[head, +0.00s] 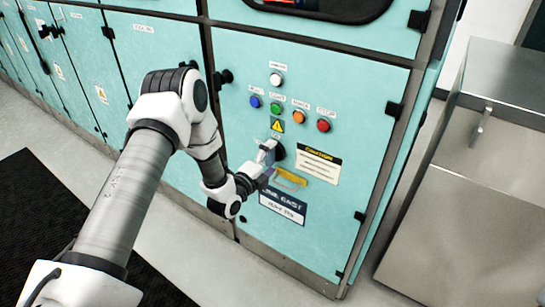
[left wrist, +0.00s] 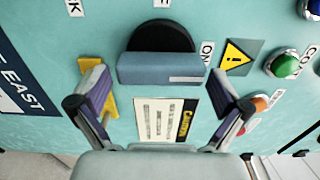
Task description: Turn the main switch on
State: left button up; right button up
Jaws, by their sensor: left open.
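The main switch shows in the left wrist view as a blue-grey handle (left wrist: 160,68) on a round black base (left wrist: 162,36). The handle lies lengthwise across the picture, with a white mark near its right end, the end towards the "ON" label (left wrist: 207,52). In the head view the black base (head: 279,153) is partly hidden by my left gripper (head: 272,169). That gripper also shows in the left wrist view (left wrist: 158,92): its fingers are open, apart on either side of the handle. I see no clear contact. My right gripper is not in view.
A yellow bracket-like part (head: 291,177) is beside the gripper, partly behind one finger. A caution plate (head: 319,164) is right of the switch. Blue, green, orange and red (head: 323,125) buttons sit above on the turquoise cabinet. A metal cabinet (head: 470,190) stands at right.

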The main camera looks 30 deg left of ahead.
pick_arm(q)
jog(key=s, duration=1.1)
jog(key=shift+s+a, duration=0.25)
jog(key=shift+a, duration=0.15)
jog(key=s+d+f+n+g+h, duration=0.2)
jog(key=s+d+f+g, duration=0.75)
jog(key=d+f, duration=0.45)
jog(key=s+a+f+n+g+y, duration=0.15)
jog(key=s+f+n+g, duration=0.35)
jog(key=s, duration=0.5)
jog(key=s+a+f+n+g+y, duration=0.2)
jog(key=s+n+g, duration=0.2)
jog(key=s+n, duration=0.65)
notch_tip(320, 180, up, 13)
jog(key=w+n+p, duration=0.2)
jog(key=p, duration=1)
jog(key=shift+p, duration=0.35)
